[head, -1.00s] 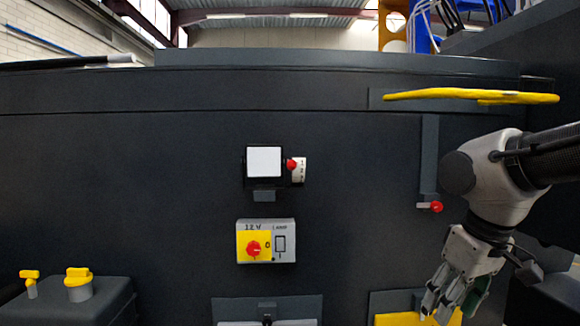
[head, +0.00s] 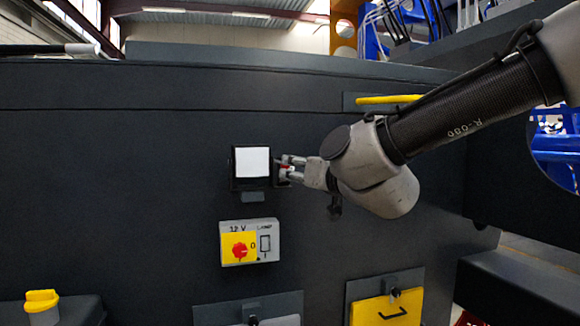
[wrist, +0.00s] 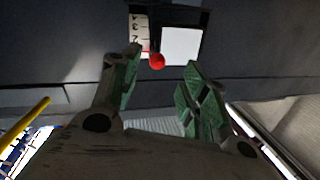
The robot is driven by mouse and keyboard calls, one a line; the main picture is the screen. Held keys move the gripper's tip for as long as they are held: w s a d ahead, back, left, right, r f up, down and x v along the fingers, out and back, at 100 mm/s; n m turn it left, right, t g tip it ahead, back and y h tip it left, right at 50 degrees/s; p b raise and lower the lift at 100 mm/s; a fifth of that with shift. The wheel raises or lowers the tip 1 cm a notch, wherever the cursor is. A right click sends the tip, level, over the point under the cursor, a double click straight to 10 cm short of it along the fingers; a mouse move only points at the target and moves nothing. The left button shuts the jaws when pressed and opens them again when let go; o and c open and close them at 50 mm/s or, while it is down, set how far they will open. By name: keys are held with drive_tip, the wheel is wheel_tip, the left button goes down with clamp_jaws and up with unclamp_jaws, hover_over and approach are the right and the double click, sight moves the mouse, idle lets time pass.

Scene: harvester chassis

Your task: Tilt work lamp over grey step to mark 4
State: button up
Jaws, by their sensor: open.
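The work lamp (head: 252,162) is a black-framed square with a white face on the dark chassis wall. It also shows in the wrist view (wrist: 181,47). Its red knob (wrist: 157,61) sticks out at its side, next to a white number plate (wrist: 139,35), partly covered by a finger. In the head view, my gripper (head: 281,169) is at the lamp's right side and hides most of the plate. The gripper (wrist: 162,60) is open, with the knob between its fingers in the wrist picture; contact cannot be told. I cannot read which mark the lamp points to.
A 12 V lamp switch box (head: 250,242) with a red rotary knob sits below the lamp. A yellow handle bar (head: 388,99) is behind my arm. A yellow panel (head: 385,308) and a yellow cap (head: 41,300) are low down. The wall left of the lamp is clear.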

drive_tip(key=x, duration=0.7)
drive_tip(key=shift+w+r, duration=0.25)
drive_tip(key=shift+w, duration=0.15)
clamp_jaws()
